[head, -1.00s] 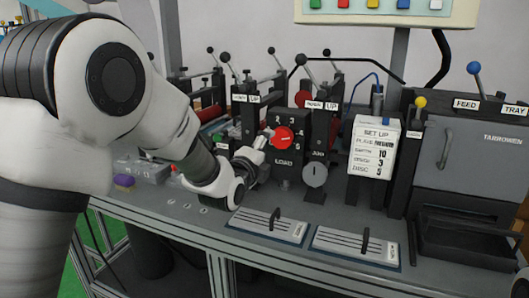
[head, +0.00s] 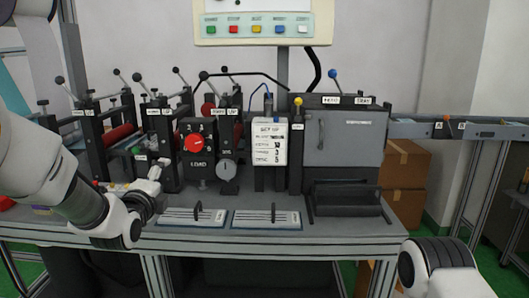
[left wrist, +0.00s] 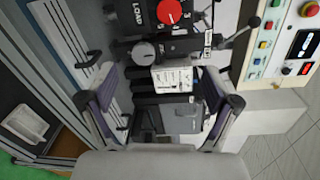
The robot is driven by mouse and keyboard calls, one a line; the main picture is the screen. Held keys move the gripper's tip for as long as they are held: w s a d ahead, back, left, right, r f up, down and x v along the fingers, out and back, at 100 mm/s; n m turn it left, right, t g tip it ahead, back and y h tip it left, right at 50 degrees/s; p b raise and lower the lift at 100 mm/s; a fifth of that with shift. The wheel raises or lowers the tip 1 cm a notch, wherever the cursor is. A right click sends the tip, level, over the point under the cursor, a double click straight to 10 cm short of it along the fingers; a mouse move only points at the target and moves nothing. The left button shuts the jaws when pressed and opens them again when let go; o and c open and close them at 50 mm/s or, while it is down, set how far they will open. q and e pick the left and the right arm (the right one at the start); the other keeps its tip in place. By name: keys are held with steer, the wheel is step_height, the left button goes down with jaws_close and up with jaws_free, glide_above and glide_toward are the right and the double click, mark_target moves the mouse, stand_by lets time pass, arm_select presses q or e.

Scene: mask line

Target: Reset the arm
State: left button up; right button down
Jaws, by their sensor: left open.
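My left gripper (head: 157,180) is at the left of the head view, in front of the machine line and above the bench, apart from the red dial. In the left wrist view its two fingers (left wrist: 165,105) stand wide apart with nothing between them. The red dial (head: 194,143) sits on the black LOAD panel (head: 198,166), and it also shows at the top of the left wrist view (left wrist: 168,11). A grey dial (head: 227,169) is to its right. A white part of my right arm shows at the lower right; its gripper is out of view.
The white SET UP card (head: 269,142) stands beside a grey TARROWEN machine (head: 345,135) with a black tray (head: 347,197). Two slotted plates (head: 266,219) lie along the bench front. A control panel (head: 263,20) hangs above. Cardboard boxes (head: 403,170) stand at the right.

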arm_select(q)
step_height(320, 180, down, 10)
steer(key=w+g+p, duration=0.1)
steer(key=g+p, duration=0.1)
steer(key=s+f+n+g+p, duration=0.1)
steer(key=s+f+g+p, duration=0.15)
steer(key=s+f, duration=0.55)
steer(key=s+f+n+g+p, duration=0.1)
steer(key=s+f+g, duration=0.35)
steer(key=f, duration=0.85)
steer(key=s+f+n+g+p, duration=0.1)
steer(key=s+f+n+g, duration=0.3)
steer(key=s+n, duration=0.5)
steer(key=s+f+n+g+p, duration=0.1)
steer(key=s+f+n+g, duration=0.3)
steer(key=s+n, duration=0.6)
steer(key=s+a+f, duration=0.1)
steer(key=s, duration=1.1)
steer(key=shift+s+f+p, duration=0.2)
steer(key=shift+p, duration=0.1)
arm_select(e)
step_height(320, 180, up, 8)
steer(key=shift+w+r, duration=0.15)
steer(key=shift+w, duration=0.25)
